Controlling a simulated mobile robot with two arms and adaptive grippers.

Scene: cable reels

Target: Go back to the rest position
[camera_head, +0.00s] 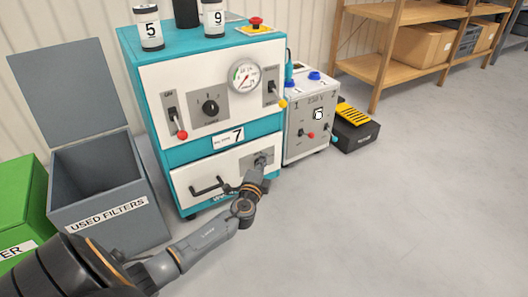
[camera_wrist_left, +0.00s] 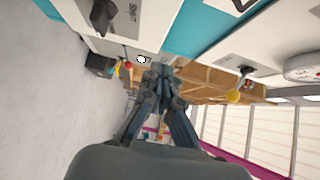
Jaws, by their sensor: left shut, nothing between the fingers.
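My left arm reaches in from the lower left of the head view. Its wrist end and left gripper (camera_head: 255,177) are in front of the lower right of the teal and white machine (camera_head: 225,135), close to a dark knob (camera_head: 261,160) on a grey plate. In the left wrist view the fingers of my left gripper (camera_wrist_left: 158,72) are together, with nothing held between them. A dark handle beside the word SHUT (camera_wrist_left: 103,16) is at that view's upper left, apart from the fingertips. Whether the gripper touches the machine is hard to tell. My right gripper is in neither view.
An open grey bin marked USED FILTERS (camera_head: 110,215) and a green box (camera_head: 22,205) stand left of the machine. A grey unit (camera_head: 309,130) and a black block with a yellow top (camera_head: 354,130) stand right. The floor (camera_head: 400,220) at right is clear.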

